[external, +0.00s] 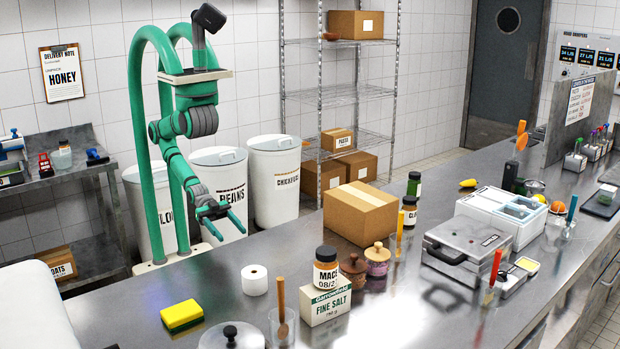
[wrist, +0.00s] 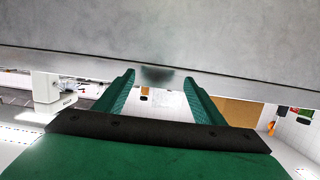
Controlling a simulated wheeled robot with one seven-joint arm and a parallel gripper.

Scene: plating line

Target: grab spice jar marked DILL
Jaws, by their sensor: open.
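My gripper (external: 228,225) is open and empty, beside the far edge of the steel counter (external: 190,282). In the wrist view its two green fingers (wrist: 158,82) stand apart with nothing between them. A small dark-lidded jar with green contents (external: 414,185) stands upright on the counter behind the cardboard box's right side; its label is not legible. A second dark-lidded jar (external: 409,213) stands in front of it, its label only partly readable, starting with C. A larger jar marked MACE (external: 325,272) stands nearer. No label reading DILL can be made out.
The cardboard box (external: 362,213) stands between my gripper and the two small jars. A grey press (external: 466,250) stands right of the jars.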

